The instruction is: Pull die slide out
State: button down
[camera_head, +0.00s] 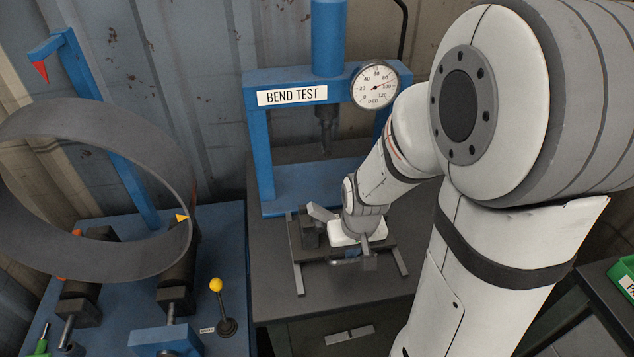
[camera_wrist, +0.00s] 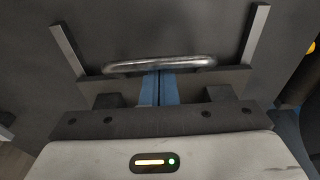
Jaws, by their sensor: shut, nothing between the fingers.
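The die slide (camera_head: 312,252) is a dark grey plate between two pale rails on the bench in front of the blue press. In the wrist view its front edge (camera_wrist: 236,79) spans the two rails, with a bright metal bar handle (camera_wrist: 185,63) along it. My gripper (camera_wrist: 159,74) is shut, its blue fingertips together at the middle of the handle. I cannot tell whether they touch it. In the head view my gripper (camera_head: 366,262) is over the slide's front part and hides much of the slide and handle.
The blue press (camera_head: 260,165) with its BEND TEST sign and dial gauge (camera_head: 375,86) stands behind. A blue machine with a large dark ring (camera_head: 95,120) and a yellow-knobbed lever (camera_head: 217,286) is at left. A green bin (camera_head: 622,278) is at right.

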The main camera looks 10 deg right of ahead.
notch_tip(320, 180, up, 7)
jog(key=w+p, duration=0.1)
jog(key=p, duration=0.4)
jog(key=shift+w, duration=0.1)
dwell(0.3)
jog(key=s+a+r+t, duration=0.1)
jog(key=s+r, duration=0.8)
jog(key=r, duration=0.5)
jog(key=shift+s, duration=0.2)
